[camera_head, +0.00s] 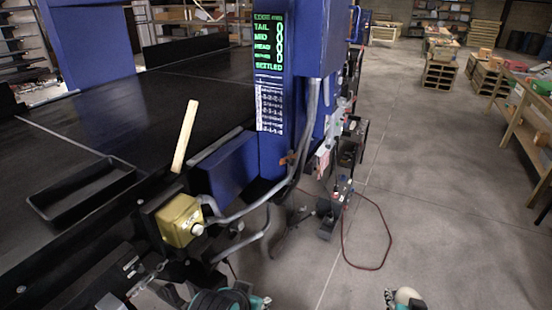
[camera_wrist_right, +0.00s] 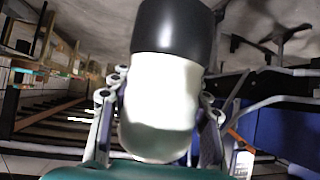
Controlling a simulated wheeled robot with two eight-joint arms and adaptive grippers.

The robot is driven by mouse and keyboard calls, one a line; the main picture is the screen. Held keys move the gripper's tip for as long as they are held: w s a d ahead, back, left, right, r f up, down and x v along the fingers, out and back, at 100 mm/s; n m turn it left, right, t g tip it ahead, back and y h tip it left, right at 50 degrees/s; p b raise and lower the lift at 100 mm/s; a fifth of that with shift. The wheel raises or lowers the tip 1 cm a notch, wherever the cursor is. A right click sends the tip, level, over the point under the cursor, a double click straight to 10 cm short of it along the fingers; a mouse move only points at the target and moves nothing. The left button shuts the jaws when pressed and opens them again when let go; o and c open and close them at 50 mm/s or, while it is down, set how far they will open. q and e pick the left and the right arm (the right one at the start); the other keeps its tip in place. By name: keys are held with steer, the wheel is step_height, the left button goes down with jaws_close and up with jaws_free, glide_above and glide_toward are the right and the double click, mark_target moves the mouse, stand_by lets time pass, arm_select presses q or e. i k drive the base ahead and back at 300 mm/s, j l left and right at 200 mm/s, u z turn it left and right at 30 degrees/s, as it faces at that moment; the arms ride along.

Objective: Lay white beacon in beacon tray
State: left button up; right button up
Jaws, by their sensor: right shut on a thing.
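The white beacon (camera_wrist_right: 160,105) has a rounded white body and a black end. In the right wrist view my right gripper (camera_wrist_right: 160,92) is shut around the white part, a finger on each side. In the head view the beacon (camera_head: 406,296) shows pale at the bottom edge, with my right gripper (camera_head: 402,302) cut off there. A shallow black rectangular tray (camera_head: 125,183), which looks like the beacon tray, lies empty on the black conveyor (camera_head: 130,100), far left of the beacon. A dark and teal part of my left arm shows at the bottom; its fingers cannot be made out.
A yellow box (camera_head: 180,220) with a pale button and a wooden stick (camera_head: 185,135) are at the conveyor's near edge. A blue post (camera_head: 305,60) with a green-text display stands right of the tray. A red cable (camera_head: 385,240) lies on open floor.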

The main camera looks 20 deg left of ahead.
mark_target(68, 205)
steer(key=k+z, duration=0.75)
steer(key=u, duration=0.45)
steer(key=k+j+u, duration=0.1)
steer(key=u, duration=0.8)
steer(key=j+u, duration=0.15)
steer(key=u, duration=0.3)
steer(key=j+u, duration=0.1)
steer(key=u, duration=0.3)
steer(key=j+u, duration=0.1)
steer(key=u, duration=0.35)
